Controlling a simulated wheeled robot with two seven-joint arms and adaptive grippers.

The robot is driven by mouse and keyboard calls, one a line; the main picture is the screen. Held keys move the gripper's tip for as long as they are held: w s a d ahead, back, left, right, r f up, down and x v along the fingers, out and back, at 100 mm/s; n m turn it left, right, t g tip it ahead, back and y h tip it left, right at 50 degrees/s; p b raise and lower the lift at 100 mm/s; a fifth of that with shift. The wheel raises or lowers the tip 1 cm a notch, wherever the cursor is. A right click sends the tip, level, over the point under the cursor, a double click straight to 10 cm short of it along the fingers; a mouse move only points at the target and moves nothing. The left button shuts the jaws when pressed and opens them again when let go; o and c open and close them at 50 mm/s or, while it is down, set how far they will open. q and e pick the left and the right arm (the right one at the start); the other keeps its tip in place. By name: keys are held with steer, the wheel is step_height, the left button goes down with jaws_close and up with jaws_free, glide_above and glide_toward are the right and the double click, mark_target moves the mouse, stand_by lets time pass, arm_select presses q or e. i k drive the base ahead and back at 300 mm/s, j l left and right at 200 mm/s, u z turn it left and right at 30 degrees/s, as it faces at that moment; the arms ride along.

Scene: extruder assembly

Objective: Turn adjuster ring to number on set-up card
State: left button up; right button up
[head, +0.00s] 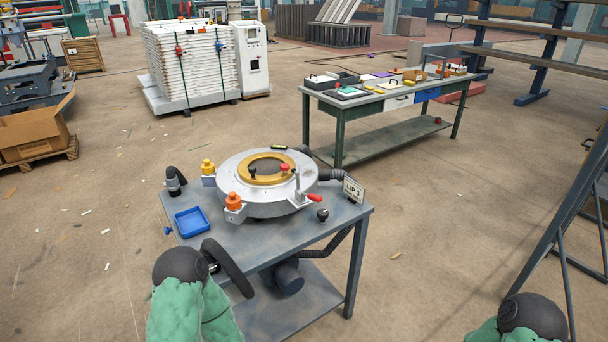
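The extruder die, a round light-grey metal body (230,172), sits on a grey table. A brass-coloured ring (258,179), which looks like the adjuster ring, lies on top around a dark centre; its markings are too small to read. The set-up card (353,190) stands at the table's right edge and appears to read "LIP 3". My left arm and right arm show only as green-covered links with black rounded joints at the bottom edge, apart from the ring. Neither gripper's fingers are visible.
The grey table (270,238) also holds a blue tray (192,221), an orange-capped fitting (234,203), a yellow-capped fitting (208,169) and a red-handled lever (313,198). Dark hoses run beside and below it. A green workbench (385,103) stands behind. Floor at right is mostly clear.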

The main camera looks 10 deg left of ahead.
mark_target(262, 168)
steer(key=i+l+u, duration=0.15)
steer(key=i, duration=0.25)
steer(key=i+l+u, duration=0.2)
steer(key=i+l, duration=0.1)
steer(key=i, duration=0.1)
